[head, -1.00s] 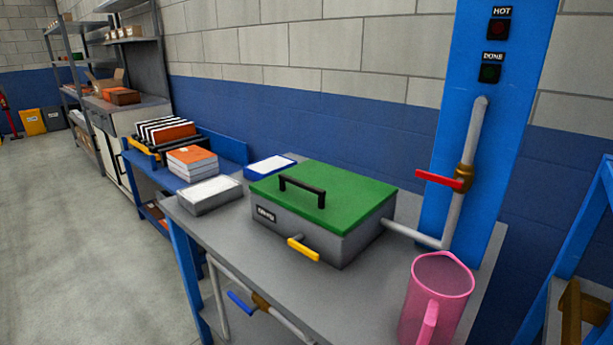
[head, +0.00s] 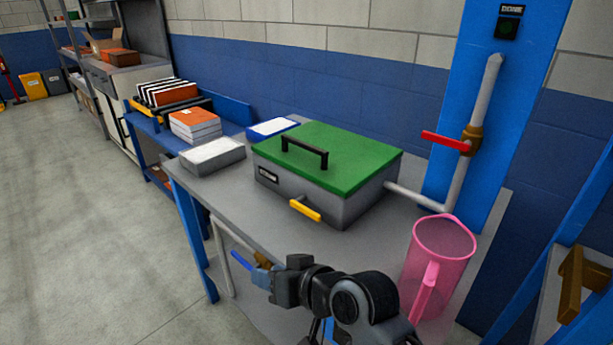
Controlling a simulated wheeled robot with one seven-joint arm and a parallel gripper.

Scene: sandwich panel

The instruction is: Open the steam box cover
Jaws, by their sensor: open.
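The steam box (head: 312,200) is a grey box on the grey table, with a label and a yellow-handled valve (head: 305,209) on its front. Its green cover (head: 345,165) lies flat on top, closed, with a black bar handle (head: 304,151) standing up from it. My gripper (head: 262,279) is at the bottom middle, at the table's front edge, low and in front of the box. It is apart from the cover and handle and holds nothing that I can see. Its fingertips are small and hard to make out near the blue valve handle.
A pink jug (head: 437,265) stands on the table right of my arm. A pipe with a red valve handle (head: 446,141) runs from the box up a blue panel (head: 505,110). A grey tray (head: 212,157) and a blue-rimmed tray (head: 272,128) lie left of the box.

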